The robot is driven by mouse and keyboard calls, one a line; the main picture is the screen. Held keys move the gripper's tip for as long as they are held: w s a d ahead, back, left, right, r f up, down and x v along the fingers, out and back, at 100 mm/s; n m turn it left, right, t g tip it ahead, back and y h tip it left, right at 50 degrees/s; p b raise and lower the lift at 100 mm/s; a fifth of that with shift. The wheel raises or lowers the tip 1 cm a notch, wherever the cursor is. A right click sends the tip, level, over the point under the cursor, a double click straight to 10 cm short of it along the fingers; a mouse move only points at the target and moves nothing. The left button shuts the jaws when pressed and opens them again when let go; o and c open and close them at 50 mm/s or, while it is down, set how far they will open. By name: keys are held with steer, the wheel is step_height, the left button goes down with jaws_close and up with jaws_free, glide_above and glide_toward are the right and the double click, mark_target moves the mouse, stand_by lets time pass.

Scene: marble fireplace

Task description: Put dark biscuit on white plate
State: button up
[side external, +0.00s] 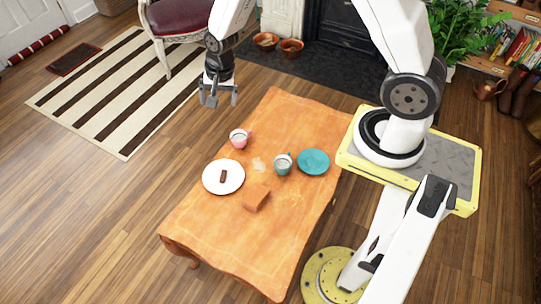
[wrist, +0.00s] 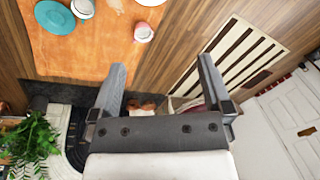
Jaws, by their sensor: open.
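The dark biscuit (side external: 223,176) is a small brown bar lying on the white plate (side external: 210,182), near its middle. The plate rests at the left side of the wooden table in the side view; in the wrist view only an edge of the white plate (wrist: 150,2) shows at the top. My gripper (side external: 218,100) is open and empty, raised at the far left of the table, well apart from plate and biscuit. Its two spread fingers also show in the wrist view (wrist: 162,90) with nothing between them.
On the table (side external: 225,245) stand a pink cup (side external: 239,139), a teal cup (side external: 283,164), a teal plate (side external: 313,161) and an orange-brown block (side external: 256,197). A chair (side external: 178,30) stands behind at the left. The near part of the table is clear.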

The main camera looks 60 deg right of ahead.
steer(key=s+a+r+n, duration=0.1)
steer(key=s+r+n, duration=0.7)
steer(key=s+n, duration=0.3)
steer(key=shift+s+r, duration=0.35)
steer(key=shift+s, duration=0.7)
